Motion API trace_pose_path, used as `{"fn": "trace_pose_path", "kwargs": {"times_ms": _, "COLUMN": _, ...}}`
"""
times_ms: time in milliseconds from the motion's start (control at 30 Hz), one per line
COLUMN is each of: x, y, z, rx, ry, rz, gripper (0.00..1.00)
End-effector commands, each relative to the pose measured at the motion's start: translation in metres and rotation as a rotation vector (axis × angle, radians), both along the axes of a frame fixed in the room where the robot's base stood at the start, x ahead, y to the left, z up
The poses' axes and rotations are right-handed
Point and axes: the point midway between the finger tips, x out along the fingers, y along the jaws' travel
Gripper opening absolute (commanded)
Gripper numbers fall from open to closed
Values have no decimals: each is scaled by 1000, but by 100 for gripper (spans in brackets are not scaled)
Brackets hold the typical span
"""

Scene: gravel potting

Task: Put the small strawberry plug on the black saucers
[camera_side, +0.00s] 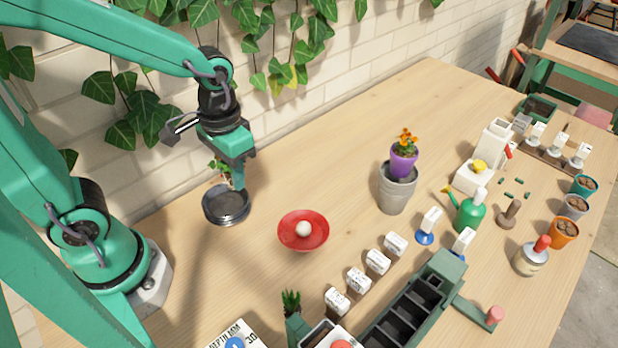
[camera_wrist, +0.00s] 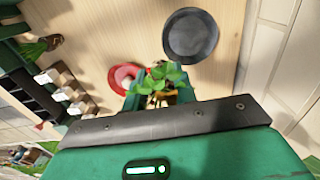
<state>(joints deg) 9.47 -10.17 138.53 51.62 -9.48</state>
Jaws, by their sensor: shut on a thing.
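The black saucers (camera_side: 227,208) sit stacked on the table below my gripper, near the wall. One black saucer shows round in the wrist view (camera_wrist: 192,36). My gripper (camera_side: 232,180) points down and is shut on the small strawberry plug (camera_side: 217,168). In the wrist view the plug's green leaves (camera_wrist: 166,76) stick out between the green fingers (camera_wrist: 160,98). The plug's root part is mostly hidden by the fingers. In the side view the plug appears just behind and above the saucers; I cannot tell its exact height.
A red dish (camera_side: 285,233) with a white ball stands right of the saucers. A grey pot with a purple pot (camera_side: 404,163) of orange flowers is farther right. White labelled blocks (camera_side: 358,281) and a dark green tray (camera_side: 410,305) are in front. Table between is clear.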

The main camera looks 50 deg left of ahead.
Motion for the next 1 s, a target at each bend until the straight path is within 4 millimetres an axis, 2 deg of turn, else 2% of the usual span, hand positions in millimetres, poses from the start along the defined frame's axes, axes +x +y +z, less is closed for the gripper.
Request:
{"fn": "trace_pose_path", "kwargs": {"times_ms": 300, "x": 19, "y": 36, "z": -25, "rx": 0, "ry": 3, "rz": 5, "gripper": 5}}
{"fn": "trace_pose_path", "kwargs": {"times_ms": 500, "x": 28, "y": 53, "z": -36, "rx": 0, "ry": 2, "rz": 2, "gripper": 5}}
{"fn": "trace_pose_path", "kwargs": {"times_ms": 833, "x": 30, "y": 57, "z": -40, "rx": 0, "ry": 1, "rz": -1, "gripper": 5}}
{"fn": "trace_pose_path", "kwargs": {"times_ms": 1000, "x": 30, "y": 57, "z": -52, "rx": 0, "ry": 4, "rz": -1, "gripper": 5}}
